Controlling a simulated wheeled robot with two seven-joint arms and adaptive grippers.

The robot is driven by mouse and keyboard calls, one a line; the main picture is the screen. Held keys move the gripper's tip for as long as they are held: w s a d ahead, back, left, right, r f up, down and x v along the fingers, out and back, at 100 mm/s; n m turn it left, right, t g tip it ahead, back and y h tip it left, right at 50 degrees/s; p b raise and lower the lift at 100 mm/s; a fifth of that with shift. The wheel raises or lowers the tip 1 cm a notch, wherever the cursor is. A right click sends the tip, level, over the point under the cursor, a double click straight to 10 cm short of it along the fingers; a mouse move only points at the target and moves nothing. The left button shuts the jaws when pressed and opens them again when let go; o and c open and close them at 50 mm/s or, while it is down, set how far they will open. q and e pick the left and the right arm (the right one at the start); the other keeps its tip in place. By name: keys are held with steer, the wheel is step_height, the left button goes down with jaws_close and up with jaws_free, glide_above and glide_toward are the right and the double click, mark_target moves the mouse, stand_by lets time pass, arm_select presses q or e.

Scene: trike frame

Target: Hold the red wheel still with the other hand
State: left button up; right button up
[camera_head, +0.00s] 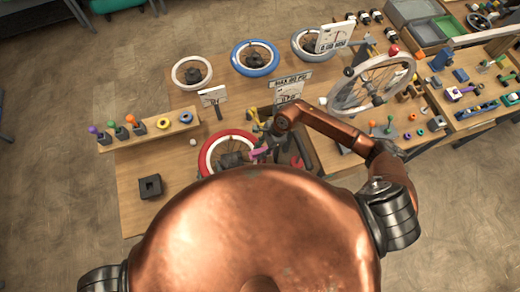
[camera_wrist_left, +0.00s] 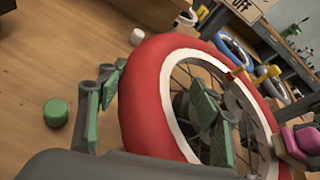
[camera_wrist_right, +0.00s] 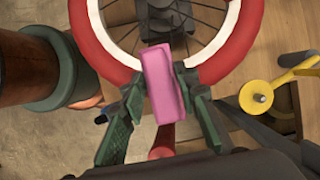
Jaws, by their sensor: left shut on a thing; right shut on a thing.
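The red wheel (camera_head: 205,160), with a red tyre, white rim and dark spokes, is at the front of the wooden table, partly hidden by my body. In the left wrist view the red wheel (camera_wrist_left: 145,95) fills the middle. My left gripper (camera_wrist_left: 157,75) has green-padded fingers on either side of its tyre and rim and is shut on it. My right gripper (camera_wrist_right: 160,82) is shut on a pink block-like piece (camera_wrist_right: 162,95) beside the red wheel (camera_wrist_right: 240,40). The pink piece also shows in the head view (camera_head: 260,152). Whether it touches the wheel is unclear.
A white-rimmed wheel (camera_head: 191,72) and a blue wheel (camera_head: 255,58) lie farther back. A spoked wheel (camera_head: 372,82) stands at the right. A rack of coloured knobs (camera_head: 150,131) and a dark square block (camera_head: 150,186) are at the left. A yellow lever (camera_wrist_right: 259,97) is close to my right gripper.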

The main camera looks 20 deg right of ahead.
arm_select(q)
steer(key=shift+s+f, duration=0.25)
steer(key=shift+f, duration=0.25)
arm_select(e)
steer(key=shift+s+a, duration=0.25)
steer(key=shift+s, duration=1.05)
steer(key=shift+s+a, duration=0.25)
steer(key=shift+s, duration=1.05)
steer(key=shift+s+r, duration=0.15)
step_height(320, 180, up, 8)
arm_select(q)
steer(key=o, duration=2.1)
steer(key=shift+w, duration=0.15)
steer(key=shift+o, duration=0.3)
steer(key=shift+r, duration=0.1)
